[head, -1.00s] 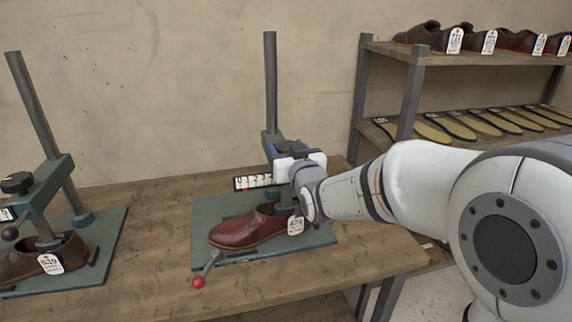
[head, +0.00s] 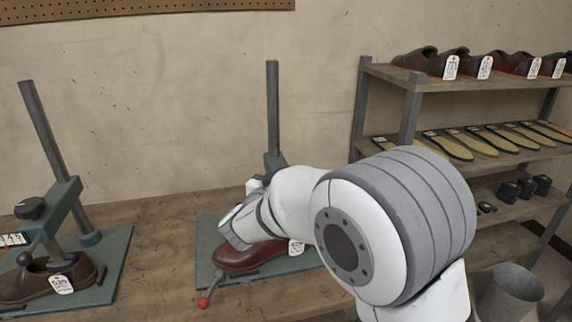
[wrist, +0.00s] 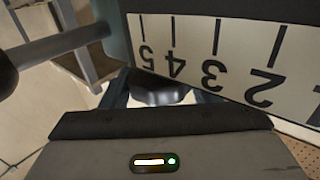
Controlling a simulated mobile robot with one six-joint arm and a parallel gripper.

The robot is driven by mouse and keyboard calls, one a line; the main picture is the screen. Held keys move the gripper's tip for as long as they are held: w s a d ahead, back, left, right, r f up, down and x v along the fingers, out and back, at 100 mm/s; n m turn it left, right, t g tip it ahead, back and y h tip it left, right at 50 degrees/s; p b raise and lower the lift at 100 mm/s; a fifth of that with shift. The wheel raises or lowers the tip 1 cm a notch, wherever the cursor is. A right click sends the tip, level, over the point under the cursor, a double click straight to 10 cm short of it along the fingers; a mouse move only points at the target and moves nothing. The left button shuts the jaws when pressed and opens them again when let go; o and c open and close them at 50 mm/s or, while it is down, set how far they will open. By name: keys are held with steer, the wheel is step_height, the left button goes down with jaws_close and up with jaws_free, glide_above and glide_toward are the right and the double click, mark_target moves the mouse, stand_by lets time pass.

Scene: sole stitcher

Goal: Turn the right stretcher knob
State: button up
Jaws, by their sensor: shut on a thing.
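The right stretcher stands at mid-picture in the head view, with a grey post (head: 272,110) and a green base (head: 208,232). A dark red shoe (head: 240,260) with a tag sits on it. My arm hides its knob and my gripper there. In the wrist view my gripper (wrist: 157,97) is shut on a dark knob (wrist: 158,92), only partly visible between the fingers. A white number scale (wrist: 225,50), seen upside down, lies just beyond the fingers. A grey rod with a dark ball (wrist: 6,75) shows at the left edge.
A red-balled lever (head: 204,302) juts out at the base's front. The left stretcher, with its own black knob (head: 31,208) and brown shoe (head: 30,283), stands apart at left. Shelves (head: 395,77) with shoes and soles stand at right. A grey bin (head: 510,292) is on the floor.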

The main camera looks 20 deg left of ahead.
steer(key=shift+a+m+g+h+p, duration=0.1)
steer(key=shift+m+g+h+p, duration=0.3)
steer(key=shift+m+h+p, duration=1.05)
steer(key=shift+h+b, duration=0.4)
steer(key=shift+h, duration=0.15)
steer(key=o, duration=1)
steer(key=shift+s, duration=0.1)
steer(key=v, duration=0.7)
steer(key=shift+s+a, duration=0.1)
steer(key=shift+s, duration=0.2)
steer(key=shift+r, duration=0.1)
